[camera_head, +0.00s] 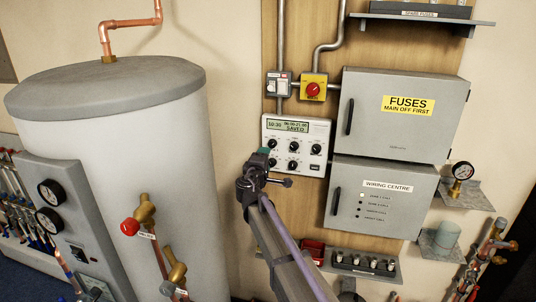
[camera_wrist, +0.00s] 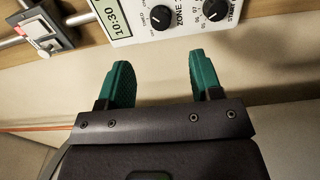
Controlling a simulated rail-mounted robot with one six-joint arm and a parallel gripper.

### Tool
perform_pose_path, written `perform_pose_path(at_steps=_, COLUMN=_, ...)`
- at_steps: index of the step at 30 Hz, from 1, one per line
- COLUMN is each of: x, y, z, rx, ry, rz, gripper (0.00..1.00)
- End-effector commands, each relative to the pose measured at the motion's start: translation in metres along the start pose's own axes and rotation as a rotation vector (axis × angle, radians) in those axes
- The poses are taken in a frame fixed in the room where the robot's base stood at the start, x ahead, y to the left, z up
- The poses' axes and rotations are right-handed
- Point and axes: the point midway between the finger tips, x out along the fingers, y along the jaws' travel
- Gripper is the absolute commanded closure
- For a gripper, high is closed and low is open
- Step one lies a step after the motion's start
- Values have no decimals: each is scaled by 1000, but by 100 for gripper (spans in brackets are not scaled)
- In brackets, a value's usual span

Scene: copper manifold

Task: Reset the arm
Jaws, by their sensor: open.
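My gripper (camera_head: 264,153) is at the end of my arm, in front of the lower left part of the white controller (camera_head: 318,150) in the head view. The controller's display reads "SAVED", with several black knobs below it. In the wrist view my gripper (camera_wrist: 165,80) shows two green fingers spread apart with nothing between them. The controller (camera_wrist: 150,22) lies beyond the fingertips, and a gap seems to separate them. Part of the controller's left side is hidden by my gripper in the head view.
Above the controller are a grey switch (camera_head: 278,85) and a yellow isolator with a red knob (camera_head: 313,88). The fuses box (camera_head: 400,115) and wiring centre (camera_head: 380,200) stand to the right. A large grey cylinder (camera_head: 165,150) is at left. Shelf items (camera_head: 365,262) sit below.

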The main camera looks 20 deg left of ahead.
Motion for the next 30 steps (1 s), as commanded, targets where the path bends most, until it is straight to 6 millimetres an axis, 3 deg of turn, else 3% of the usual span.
perform_pose_path(at_steps=12, x=-1, y=0, z=1, rx=0, ry=-6, rz=0, gripper=41)
perform_pose_path(at_steps=15, x=-5, y=-8, z=18, rx=58, ry=-95, rz=-46, gripper=41)
perform_pose_path(at_steps=17, x=-24, y=-24, z=44, rx=151, ry=-190, rz=-130, gripper=41)
perform_pose_path(at_steps=20, x=-64, y=-65, z=112, rx=320, ry=-391, rz=-316, gripper=41)
perform_pose_path(at_steps=23, x=-110, y=-109, z=193, rx=485, ry=-610, rz=-520, gripper=41)
perform_pose_path(at_steps=26, x=-168, y=-148, z=266, rx=649, ry=-817, rz=-731, gripper=41)
perform_pose_path(at_steps=30, x=-271, y=-191, z=354, rx=914, ry=-1074, rz=-1035, gripper=41)
